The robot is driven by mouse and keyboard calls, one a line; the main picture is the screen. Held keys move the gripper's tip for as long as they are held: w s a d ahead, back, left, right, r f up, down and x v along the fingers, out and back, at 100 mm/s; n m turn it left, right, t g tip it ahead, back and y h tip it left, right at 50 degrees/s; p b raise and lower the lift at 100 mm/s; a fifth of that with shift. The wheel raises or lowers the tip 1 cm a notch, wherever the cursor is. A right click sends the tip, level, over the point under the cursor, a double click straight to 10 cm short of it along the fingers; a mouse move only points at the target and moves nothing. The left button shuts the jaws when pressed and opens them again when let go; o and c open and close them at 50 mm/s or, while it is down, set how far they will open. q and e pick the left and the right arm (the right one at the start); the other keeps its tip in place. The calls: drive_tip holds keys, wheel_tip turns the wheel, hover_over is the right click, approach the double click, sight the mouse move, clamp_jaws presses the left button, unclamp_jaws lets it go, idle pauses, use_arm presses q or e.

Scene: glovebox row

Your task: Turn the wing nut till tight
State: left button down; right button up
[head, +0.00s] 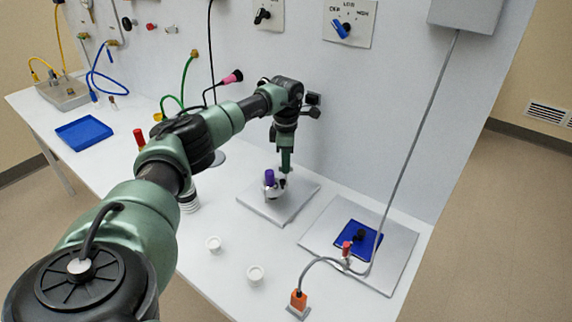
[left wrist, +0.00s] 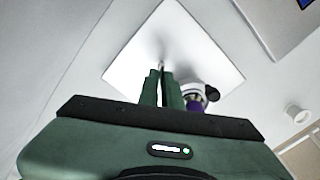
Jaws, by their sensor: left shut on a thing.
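My left gripper (head: 284,180) reaches down over a light square plate (head: 300,190) on the bench. In the left wrist view its two green fingers (left wrist: 161,80) are close together over the same plate (left wrist: 205,55). They are shut on a small thin metallic piece, which I take for the wing nut (left wrist: 161,65); the fingers hide most of it. A purple-topped white fitting (head: 269,178) with a black knob stands right beside the fingers; it also shows in the left wrist view (left wrist: 194,92). My right gripper is not in view.
To the right, a grey plate (head: 390,262) carries a blue panel (head: 347,232). A cable runs to an orange block (head: 298,300). A blue tray (head: 84,132) lies far left. The wall rises close behind.

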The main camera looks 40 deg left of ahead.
use_arm(q)
drive_tip(key=m, duration=0.6)
drive_tip(key=shift+r+m+b, duration=0.1)
drive_tip(key=shift+m+b, duration=0.2)
drive_tip(key=shift+a, duration=0.1)
idle(0.3)
drive_tip(key=c, duration=1.6)
unclamp_jaws()
wheel_tip(320, 180, up, 8)
drive_tip(key=shift+f+b, duration=0.1)
drive_tip(key=shift+b, duration=0.6)
